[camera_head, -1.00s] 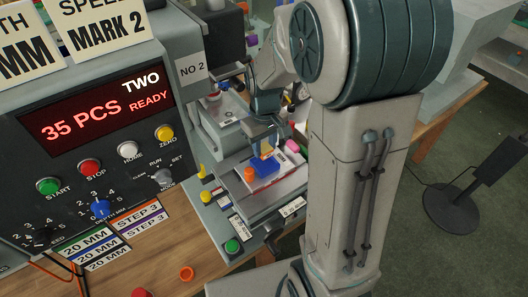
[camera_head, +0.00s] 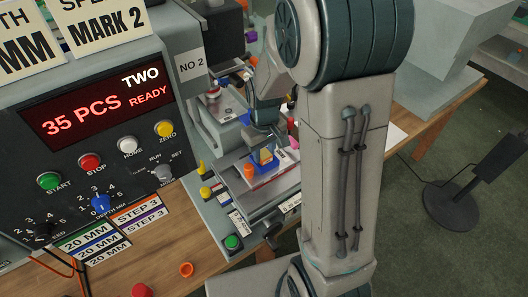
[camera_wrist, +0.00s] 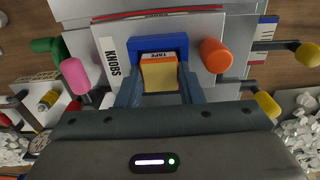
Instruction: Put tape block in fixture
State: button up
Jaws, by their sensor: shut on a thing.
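The tape block (camera_wrist: 158,73) is a yellow and orange block with a white label reading TAPE. It sits between the two fingers of my gripper (camera_wrist: 160,92) in the wrist view, and the gripper is shut on it. The fixture (camera_wrist: 158,42) is a blue U-shaped holder, and the block's labelled end lies within its opening in that view. I cannot tell whether the block is fully seated. In the head view my gripper (camera_head: 264,148) points down at the blue fixture (camera_head: 262,166), which is partly hidden by the fingers.
An orange knob (camera_wrist: 214,55) stands right of the fixture, and a pink knob (camera_wrist: 75,76) stands left. A KNOBS label (camera_wrist: 112,62) lies beside the fixture. The control panel (camera_head: 105,130) reads 35 PCS READY.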

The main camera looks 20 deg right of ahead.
aim_at(264, 154)
jog(key=o, duration=0.9)
jog(key=shift+s+f, duration=0.35)
jog(key=shift+f, duration=0.2)
jog(key=shift+w+r+p, duration=0.1)
jog(key=shift+r+p, duration=0.3)
jog(key=shift+p, duration=0.05)
jog(key=shift+o, duration=0.2)
notch_tip(264, 154, up, 12)
jog(key=shift+w+r+b, duration=0.2)
jog(key=shift+r+b, duration=0.05)
jog(key=shift+b, duration=0.05)
jog(key=s+r+m+t, duration=0.3)
jog(key=s, duration=1.1)
jog(key=shift+m, duration=0.3)
jog(key=shift+s+r, duration=0.1)
